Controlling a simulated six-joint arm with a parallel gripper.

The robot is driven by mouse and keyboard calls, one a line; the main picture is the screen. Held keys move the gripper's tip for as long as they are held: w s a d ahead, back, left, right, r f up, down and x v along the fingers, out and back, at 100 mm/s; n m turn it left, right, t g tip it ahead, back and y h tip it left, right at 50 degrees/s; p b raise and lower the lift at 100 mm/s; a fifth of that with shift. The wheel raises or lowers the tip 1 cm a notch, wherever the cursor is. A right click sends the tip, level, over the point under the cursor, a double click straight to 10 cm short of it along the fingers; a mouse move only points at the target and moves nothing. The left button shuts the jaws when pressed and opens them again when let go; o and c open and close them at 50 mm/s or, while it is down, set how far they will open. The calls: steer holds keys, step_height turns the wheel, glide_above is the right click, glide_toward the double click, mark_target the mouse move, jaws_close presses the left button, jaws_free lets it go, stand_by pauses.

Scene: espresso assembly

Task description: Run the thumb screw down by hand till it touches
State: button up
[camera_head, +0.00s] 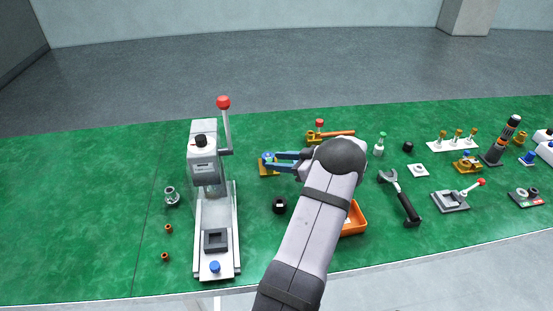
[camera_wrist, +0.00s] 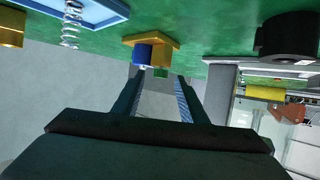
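My gripper (camera_head: 278,161) reaches left over the green mat from the end of my arm. Its two fingers are apart, with a clear gap in the wrist view (camera_wrist: 160,82). A brass block (camera_head: 265,169) sits at the fingertips and carries a small blue piece (camera_head: 268,157), which looks like a thumb screw. I cannot tell whether a finger touches any of these, or how deep the screw sits.
A white lever press (camera_head: 207,173) with a red ball handle stands left. A black ring (camera_head: 279,205) lies near my arm. An orange tray (camera_head: 354,218) is partly hidden by my arm. A dark-handled tool (camera_head: 401,198) and several fixtures lie right. The mat's far left is bare.

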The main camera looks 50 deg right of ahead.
steer(key=shift+w+f, duration=0.2)
steer(key=shift+w, duration=0.3)
jaws_close()
steer(key=m+h+b, duration=0.1)
steer(key=b, duration=0.3)
steer(key=shift+f, duration=0.15)
